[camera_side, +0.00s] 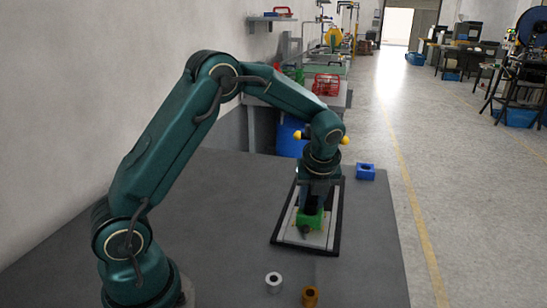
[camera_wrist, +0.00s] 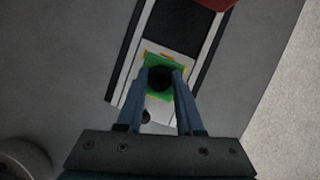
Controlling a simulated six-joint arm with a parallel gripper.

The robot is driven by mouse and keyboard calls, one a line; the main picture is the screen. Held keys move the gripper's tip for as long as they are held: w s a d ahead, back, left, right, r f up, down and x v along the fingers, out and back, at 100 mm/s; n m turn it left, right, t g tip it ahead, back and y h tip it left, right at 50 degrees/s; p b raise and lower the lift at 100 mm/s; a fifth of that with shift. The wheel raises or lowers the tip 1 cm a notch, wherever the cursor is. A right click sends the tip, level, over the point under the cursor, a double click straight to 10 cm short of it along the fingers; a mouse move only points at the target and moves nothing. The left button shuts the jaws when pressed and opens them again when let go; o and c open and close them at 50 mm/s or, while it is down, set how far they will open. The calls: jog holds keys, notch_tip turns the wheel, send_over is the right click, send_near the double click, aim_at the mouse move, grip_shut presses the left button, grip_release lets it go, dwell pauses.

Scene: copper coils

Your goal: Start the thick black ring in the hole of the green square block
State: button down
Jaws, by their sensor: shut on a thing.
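The green square block (camera_side: 309,221) sits on a light plate in a black-edged frame on the table; it also shows in the wrist view (camera_wrist: 151,62). My gripper (camera_wrist: 160,80) points down over the block, its two blue fingers shut on the thick black ring (camera_wrist: 160,77). In the wrist view the ring lies over the middle of the block and hides the hole. I cannot tell whether the ring is in the hole or just above it. In the side view the ring is dark and hard to make out between the fingers.
A blue block (camera_side: 365,172) stands on the table right of the frame (camera_side: 334,228). A silver ring (camera_side: 273,282) and an orange-brown ring (camera_side: 310,296) stand near the front. A small dark piece (camera_side: 305,230) lies beside the green block. The table left of the frame is clear.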

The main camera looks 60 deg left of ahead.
jog(key=shift+f, duration=0.2)
dwell(0.4)
jog(key=shift+c, duration=2.3)
grip_release()
jog(key=shift+c, duration=0.9)
jog(key=shift+o, duration=0.6)
jog(key=shift+r, duration=3.55)
